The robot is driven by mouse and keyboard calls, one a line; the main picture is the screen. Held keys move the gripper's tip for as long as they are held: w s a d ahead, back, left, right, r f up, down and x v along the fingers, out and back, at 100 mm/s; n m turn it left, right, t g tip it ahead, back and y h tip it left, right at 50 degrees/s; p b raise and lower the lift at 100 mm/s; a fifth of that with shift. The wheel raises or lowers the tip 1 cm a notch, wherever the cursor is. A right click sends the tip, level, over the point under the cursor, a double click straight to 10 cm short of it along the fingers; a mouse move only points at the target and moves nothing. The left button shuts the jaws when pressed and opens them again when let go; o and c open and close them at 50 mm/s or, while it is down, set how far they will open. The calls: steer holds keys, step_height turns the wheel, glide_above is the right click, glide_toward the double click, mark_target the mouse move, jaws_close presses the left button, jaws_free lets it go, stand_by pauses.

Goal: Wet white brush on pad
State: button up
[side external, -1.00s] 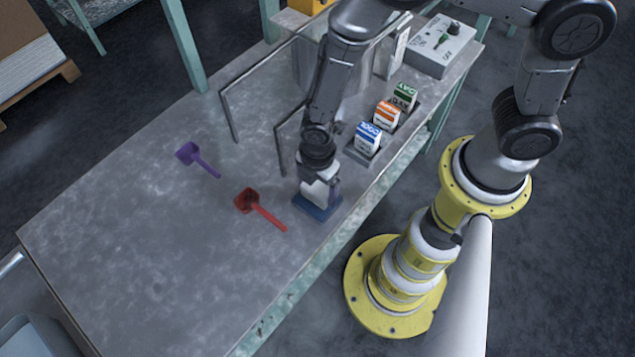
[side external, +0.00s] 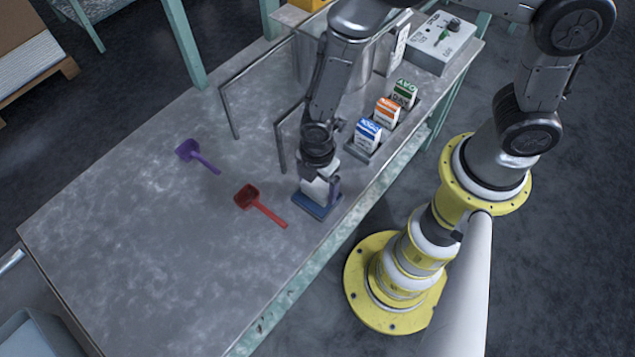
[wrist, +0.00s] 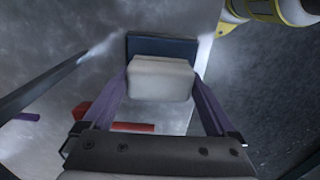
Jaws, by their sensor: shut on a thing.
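My gripper (side external: 318,180) is pointed down at the table's near edge, shut on the white brush (side external: 314,189), a pale block. In the wrist view the white brush (wrist: 160,80) sits between the two purple-grey fingers of my gripper (wrist: 160,90). The dark blue pad (side external: 312,208) lies flat directly under the brush. In the wrist view the pad (wrist: 150,44) shows past the brush's far edge, and the brush hides part of it. The brush's underside is hidden, and I cannot tell whether it touches the pad.
A red scoop (side external: 262,206) lies left of the pad, and a purple scoop (side external: 197,156) lies farther left. Blue, orange and green labelled cartons (side external: 386,115) stand in a rack to the right. Metal frames (side external: 280,145) rise behind my gripper. The table's left part (side external: 130,230) is clear.

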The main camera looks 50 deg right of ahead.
mark_target(317, 184)
steer(key=shift+f, duration=0.5)
stand_by(1.2)
steer(key=shift+r, duration=0.1)
steer(key=shift+r, duration=3.5)
